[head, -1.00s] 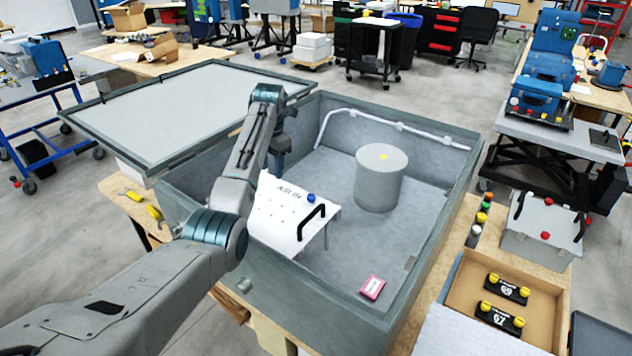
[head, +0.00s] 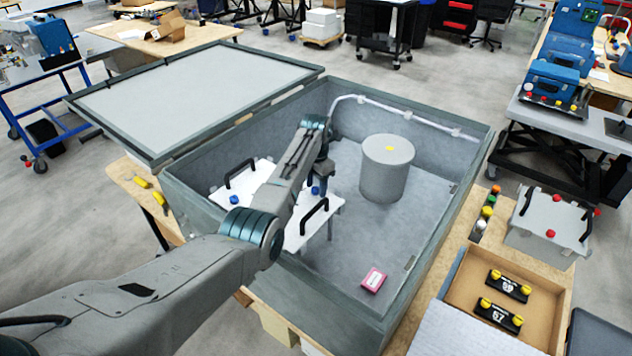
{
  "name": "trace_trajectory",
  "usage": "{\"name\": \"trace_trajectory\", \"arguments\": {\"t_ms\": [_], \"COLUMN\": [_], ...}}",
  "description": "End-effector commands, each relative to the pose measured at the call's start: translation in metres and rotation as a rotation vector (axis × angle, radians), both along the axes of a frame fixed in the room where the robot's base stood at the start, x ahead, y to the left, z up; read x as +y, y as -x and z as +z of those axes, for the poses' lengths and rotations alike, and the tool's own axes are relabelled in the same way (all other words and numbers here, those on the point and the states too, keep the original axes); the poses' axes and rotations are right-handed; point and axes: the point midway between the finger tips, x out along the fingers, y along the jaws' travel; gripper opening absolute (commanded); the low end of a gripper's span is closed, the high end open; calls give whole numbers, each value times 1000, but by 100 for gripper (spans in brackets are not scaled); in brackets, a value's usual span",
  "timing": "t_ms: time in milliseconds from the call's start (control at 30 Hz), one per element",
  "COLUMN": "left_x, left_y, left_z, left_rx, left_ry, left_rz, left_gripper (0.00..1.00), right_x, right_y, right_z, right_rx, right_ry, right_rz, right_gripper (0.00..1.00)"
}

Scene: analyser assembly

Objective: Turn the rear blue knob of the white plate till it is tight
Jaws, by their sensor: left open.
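The white plate (head: 262,180) lies inside the open grey case, with a black handle at its left and another at its right. One blue knob (head: 234,199) shows near the left handle, and another blue knob (head: 315,191) shows farther back, near the right handle. My left gripper (head: 321,180) is open, pointing down right by the farther-back knob and partly covering it. I cannot tell whether the fingers touch it or are around it. My left arm hides the middle of the plate. My right gripper is not in view.
The grey case (head: 420,270) has high walls around the plate. A grey cylinder (head: 387,170) stands right of the gripper, and a pink box (head: 373,280) lies on the case floor. An open tray (head: 510,270) with black, yellow-knobbed parts is outside at right.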

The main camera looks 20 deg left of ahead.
Motion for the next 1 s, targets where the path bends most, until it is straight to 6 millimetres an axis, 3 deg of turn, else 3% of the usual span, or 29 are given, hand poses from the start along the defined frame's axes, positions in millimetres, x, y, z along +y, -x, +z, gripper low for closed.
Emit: {"name": "trace_trajectory", "arguments": {"t_ms": [100,333,567,600,1000], "left_x": [0,0,0,0,0], "left_y": [0,0,0,0,0], "left_z": [-4,-5,-5,-5,-4], "left_rx": [1,0,0,0,0], "left_ry": [-1,0,0,0,0], "left_rz": [0,0,0,0,-83], "left_gripper": [45,45,2,0,0], "right_x": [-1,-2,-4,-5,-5], "right_y": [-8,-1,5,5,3], "right_z": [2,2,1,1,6], "right_rx": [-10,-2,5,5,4], "right_ry": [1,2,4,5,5], "right_rz": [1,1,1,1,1], "right_gripper": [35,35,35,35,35]}}
